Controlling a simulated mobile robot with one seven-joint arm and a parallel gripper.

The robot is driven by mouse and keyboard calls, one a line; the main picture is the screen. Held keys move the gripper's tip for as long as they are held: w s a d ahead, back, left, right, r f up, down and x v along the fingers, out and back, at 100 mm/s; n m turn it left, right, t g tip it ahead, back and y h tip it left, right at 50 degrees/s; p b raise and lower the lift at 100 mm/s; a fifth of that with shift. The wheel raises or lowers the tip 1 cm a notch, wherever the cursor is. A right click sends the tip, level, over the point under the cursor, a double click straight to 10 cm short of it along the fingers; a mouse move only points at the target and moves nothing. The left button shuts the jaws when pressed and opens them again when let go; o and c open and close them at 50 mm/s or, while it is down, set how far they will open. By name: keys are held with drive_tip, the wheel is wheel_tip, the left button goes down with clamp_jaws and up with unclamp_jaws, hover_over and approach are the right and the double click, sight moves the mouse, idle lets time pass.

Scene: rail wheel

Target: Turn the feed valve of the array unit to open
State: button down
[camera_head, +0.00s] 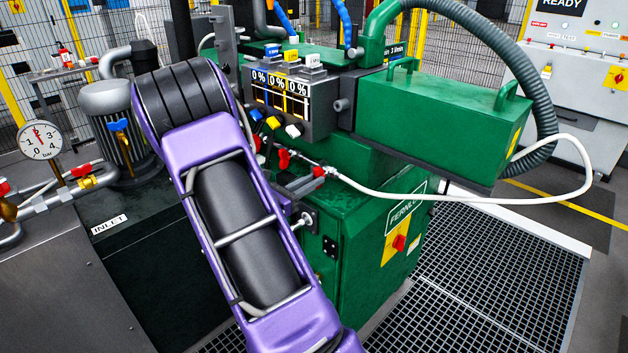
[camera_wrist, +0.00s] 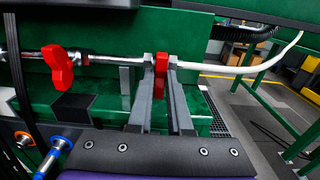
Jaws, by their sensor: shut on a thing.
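In the wrist view my gripper (camera_wrist: 160,64) is shut on a red valve handle (camera_wrist: 160,86), one grey finger on each side. The handle stands upright, across a thin metal pipe, with a white hose (camera_wrist: 222,71) leading off to the right. A second red handle (camera_wrist: 61,67) sits further left on the same pipe, free of the gripper. In the head view the gripped handle (camera_head: 319,171) shows small beside the green machine, and the other red handle (camera_head: 284,158) is to its left. No label on either valve is readable.
Above the valves, a panel (camera_head: 281,96) shows three "0 %" readouts. A green box (camera_head: 440,125) overhangs to the right, and the white hose (camera_head: 450,200) loops below it. A pressure gauge (camera_head: 41,140) and a blue-handled valve (camera_head: 118,125) stand at left.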

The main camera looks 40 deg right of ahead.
drive_tip(key=shift+r+n+p, duration=0.15)
drive_tip(key=shift+n+p, duration=0.15)
drive_tip(key=shift+p, duration=0.25)
drive_tip(key=n+p, duration=0.3)
drive_tip(key=p, duration=0.1)
drive_tip(key=shift+n, duration=0.4)
